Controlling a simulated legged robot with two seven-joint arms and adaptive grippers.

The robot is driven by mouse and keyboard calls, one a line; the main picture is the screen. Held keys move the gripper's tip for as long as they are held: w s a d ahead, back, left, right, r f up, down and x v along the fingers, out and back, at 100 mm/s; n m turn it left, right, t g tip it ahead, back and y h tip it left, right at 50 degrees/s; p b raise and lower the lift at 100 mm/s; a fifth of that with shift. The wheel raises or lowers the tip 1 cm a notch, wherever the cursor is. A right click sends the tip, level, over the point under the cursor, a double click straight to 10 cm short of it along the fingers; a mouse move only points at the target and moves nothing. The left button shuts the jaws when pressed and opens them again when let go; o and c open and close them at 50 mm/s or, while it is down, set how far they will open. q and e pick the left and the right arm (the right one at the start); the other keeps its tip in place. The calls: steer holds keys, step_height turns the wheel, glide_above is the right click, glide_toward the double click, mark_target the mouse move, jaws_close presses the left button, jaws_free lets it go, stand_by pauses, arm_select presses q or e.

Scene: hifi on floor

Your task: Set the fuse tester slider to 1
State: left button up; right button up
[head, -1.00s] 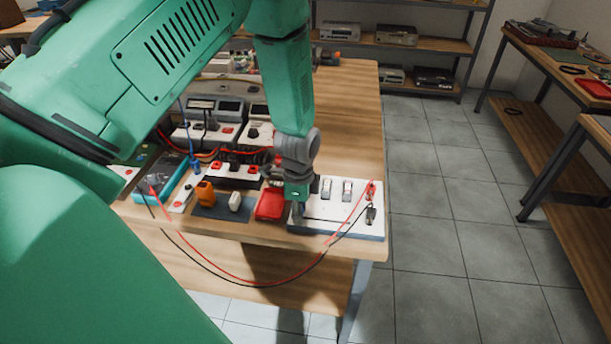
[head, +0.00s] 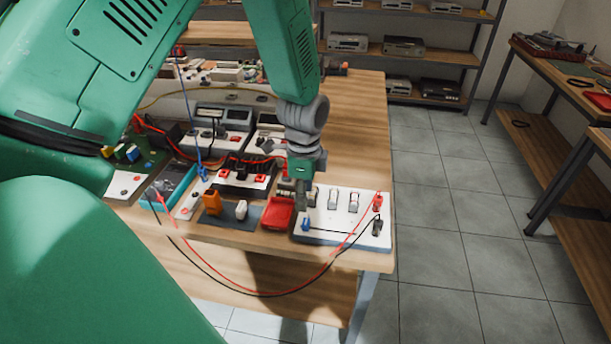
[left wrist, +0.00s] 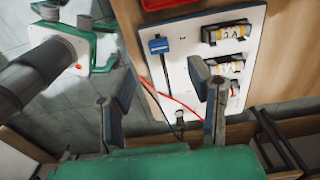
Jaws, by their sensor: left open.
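The fuse tester is a white panel (head: 338,233) at the front right corner of the table. Its slider has a blue knob (head: 306,225) at the left of the panel. In the left wrist view the blue knob (left wrist: 158,45) sits at the upper end of a dark slot on the panel (left wrist: 186,42). Several fuses (left wrist: 226,33) lie to the right of the slot. My left gripper (head: 303,200) points down over the panel's left part, just behind the knob. In the wrist view its fingers (left wrist: 163,85) are apart with nothing between them. My right gripper does not show.
A red tray (head: 277,213) lies just left of the panel. Red and black leads (head: 265,293) hang over the table's front edge and join the panel's right end. Orange (head: 211,202) and white devices crowd the left. The floor to the right is clear.

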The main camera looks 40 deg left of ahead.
arm_select(q)
steer(key=shift+a+r, duration=0.15)
steer(key=shift+r, duration=1.3)
steer(key=s+f, duration=0.1)
steer(key=f, duration=0.1)
steer(key=s+d+f+n, duration=0.1)
steer(key=s+f, duration=0.1)
steer(key=s+d+f+n, duration=0.1)
steer(key=f, duration=0.2)
steer(key=shift+s, duration=0.35)
steer(key=s+d+f+n, duration=0.3)
steer(key=s+f+n, duration=0.25)
steer(key=s, duration=0.55)
steer(key=s+d+f+n, duration=0.3)
steer(key=s+f+n, duration=0.3)
steer(key=s, duration=0.4)
step_height(320, 180, down, 9)
steer(key=w+d+m+b, duration=0.1)
steer(key=w+m+b, duration=0.1)
steer(key=b, duration=0.7)
steer(key=shift+w+t, duration=0.3)
steer(key=shift+w, duration=0.15)
steer(key=shift+r+m, duration=0.1)
steer(key=shift+m, duration=0.15)
